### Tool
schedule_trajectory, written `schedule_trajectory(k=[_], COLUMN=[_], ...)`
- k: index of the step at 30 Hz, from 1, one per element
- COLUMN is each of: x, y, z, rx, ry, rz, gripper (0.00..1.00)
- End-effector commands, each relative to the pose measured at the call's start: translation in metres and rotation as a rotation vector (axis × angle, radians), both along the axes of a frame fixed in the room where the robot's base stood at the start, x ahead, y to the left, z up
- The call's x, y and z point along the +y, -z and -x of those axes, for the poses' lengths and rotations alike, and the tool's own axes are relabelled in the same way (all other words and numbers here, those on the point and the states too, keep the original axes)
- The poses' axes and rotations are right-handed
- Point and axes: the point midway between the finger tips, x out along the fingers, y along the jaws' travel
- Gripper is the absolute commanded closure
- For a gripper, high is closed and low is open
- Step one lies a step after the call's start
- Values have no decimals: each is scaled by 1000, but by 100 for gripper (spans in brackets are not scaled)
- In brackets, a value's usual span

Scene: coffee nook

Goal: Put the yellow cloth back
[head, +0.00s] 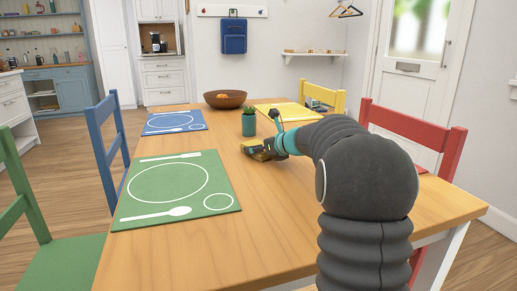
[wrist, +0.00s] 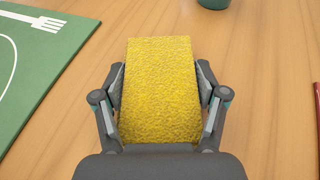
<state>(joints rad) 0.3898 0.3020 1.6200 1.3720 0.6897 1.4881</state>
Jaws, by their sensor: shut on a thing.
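The yellow cloth (wrist: 160,80) is a thick, rough-textured block between the two fingers of my gripper (wrist: 162,100) in the wrist view. My gripper is shut on it, with a finger pressed to each side. In the head view my gripper (head: 262,151) is low over the middle of the wooden table, right of the green placemat. Only a little of the yellow cloth (head: 250,147) shows there, and my arm hides part of the area. I cannot tell whether the cloth touches the table.
A small potted plant (head: 249,124) stands just beyond my gripper. A brown bowl (head: 225,99) is at the far end. Green (head: 180,187), blue (head: 174,122) and yellow (head: 290,112) placemats lie on the table (head: 262,200). Blue, green, yellow and red chairs surround it.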

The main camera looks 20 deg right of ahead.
Motion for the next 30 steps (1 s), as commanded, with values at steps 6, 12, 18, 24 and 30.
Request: schedule_trajectory(k=[6,12,18,24,30], x=[0,0,0,-8,-21], y=[3,3,-1,-11,-26], z=[0,0,0,20,55], rx=[0,0,0,-3,-3], ry=[0,0,0,2,2], rz=[0,0,0,1,1], gripper=[3,3,3,3,3])
